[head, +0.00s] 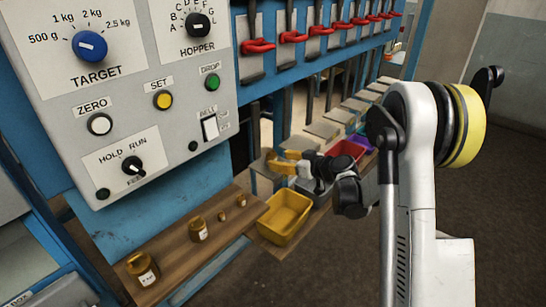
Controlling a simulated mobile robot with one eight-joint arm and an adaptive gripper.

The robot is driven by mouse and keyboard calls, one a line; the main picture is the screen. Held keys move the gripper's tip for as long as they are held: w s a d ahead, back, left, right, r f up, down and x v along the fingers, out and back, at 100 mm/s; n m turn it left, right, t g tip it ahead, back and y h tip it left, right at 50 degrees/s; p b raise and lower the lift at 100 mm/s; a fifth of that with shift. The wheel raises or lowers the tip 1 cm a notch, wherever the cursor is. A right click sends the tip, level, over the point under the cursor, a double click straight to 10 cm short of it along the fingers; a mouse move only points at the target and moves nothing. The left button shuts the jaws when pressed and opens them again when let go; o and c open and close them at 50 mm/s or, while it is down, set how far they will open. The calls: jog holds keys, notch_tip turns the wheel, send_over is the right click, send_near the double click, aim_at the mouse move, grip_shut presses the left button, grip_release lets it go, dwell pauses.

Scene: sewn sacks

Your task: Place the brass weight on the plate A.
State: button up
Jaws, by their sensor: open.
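Several brass weights stand on the wooden shelf at lower left in the head view: a large one (143,268), a medium one (198,230) and smaller ones (221,216), (241,200). The large and medium ones carry white labels. My gripper (277,160), with orange-yellow fingers, is open beside the nearest grey plate (262,165) in the row below the hoppers. I see no weight between its fingers, though they show small and partly overlap the plate. No plate letter is readable, so I cannot tell which is plate A.
A yellow bin (284,218), a grey bin (318,193) and a red bin (347,150) stand below the plates. The control panel (120,90) fills the upper left. Red levers (292,37) line the blue frame. Open floor lies right.

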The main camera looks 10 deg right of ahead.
jog(key=p+v, duration=0.2)
jog(key=v, duration=0.5)
jog(key=s+a+r+m+g+h, duration=0.1)
jog(key=s+a+r+g, duration=0.1)
jog(key=s+a+r, duration=0.35)
jog(key=s+a+r+m+g+h, duration=0.1)
jog(key=s+a+r+m+h, duration=0.15)
jog(key=s, duration=0.55)
jog(key=s+d+r+m+g+h, duration=0.1)
jog(key=s+d+m+h, duration=0.1)
jog(key=s, duration=1.7)
jog(key=shift+m+g+h+b, duration=0.3)
jog(key=shift+m+h, duration=0.15)
jog(key=shift+h, duration=0.5)
jog(key=shift+c, duration=0.2)
